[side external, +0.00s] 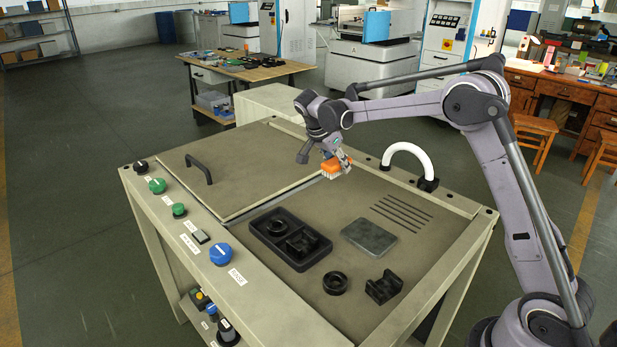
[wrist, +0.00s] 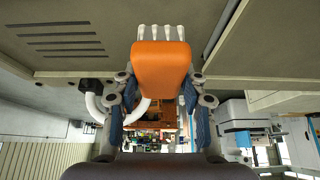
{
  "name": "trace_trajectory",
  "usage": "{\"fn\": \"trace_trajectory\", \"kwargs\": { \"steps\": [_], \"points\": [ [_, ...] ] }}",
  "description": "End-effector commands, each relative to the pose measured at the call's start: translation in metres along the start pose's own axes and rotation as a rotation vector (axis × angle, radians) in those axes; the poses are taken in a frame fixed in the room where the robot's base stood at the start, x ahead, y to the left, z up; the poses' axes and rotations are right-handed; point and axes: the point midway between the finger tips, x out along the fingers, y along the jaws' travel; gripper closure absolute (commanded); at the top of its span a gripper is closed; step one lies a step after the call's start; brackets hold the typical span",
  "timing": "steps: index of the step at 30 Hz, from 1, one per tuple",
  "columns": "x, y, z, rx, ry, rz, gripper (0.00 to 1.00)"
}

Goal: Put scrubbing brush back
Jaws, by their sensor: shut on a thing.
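The scrubbing brush (side external: 331,167) has an orange back and pale bristles. My gripper (side external: 338,160) is shut on it and holds it above the far part of the bench top, close to the edge of the raised panel. In the wrist view the orange back of the brush (wrist: 161,70) fills the space between the fingers of my gripper (wrist: 161,97), with pale bristles showing past its top end.
A grey plate (side external: 369,237), a black ring (side external: 335,283) and another black notched block (side external: 384,287) lie on the bench top. A white curved pipe (side external: 408,150) stands at the back right edge. Slots (side external: 401,212) are cut at right. A black handle (side external: 199,168) rises from the left panel.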

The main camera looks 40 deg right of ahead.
Motion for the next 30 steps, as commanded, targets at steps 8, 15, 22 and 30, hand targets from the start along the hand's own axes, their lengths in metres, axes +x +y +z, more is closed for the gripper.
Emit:
{"fn": "trace_trajectory", "kwargs": {
  "steps": [8,15,22,30],
  "points": [
    [0.007,-0.033,0.046,-0.001,0.001,-0.001,0.92],
    [0.011,-0.041,0.059,0.000,0.000,0.000,0.92],
    [0.036,-0.041,0.073,0.000,0.000,0.000,0.92],
    [0.044,-0.040,0.077,0.000,0.000,0.000,0.92]
  ]
}}
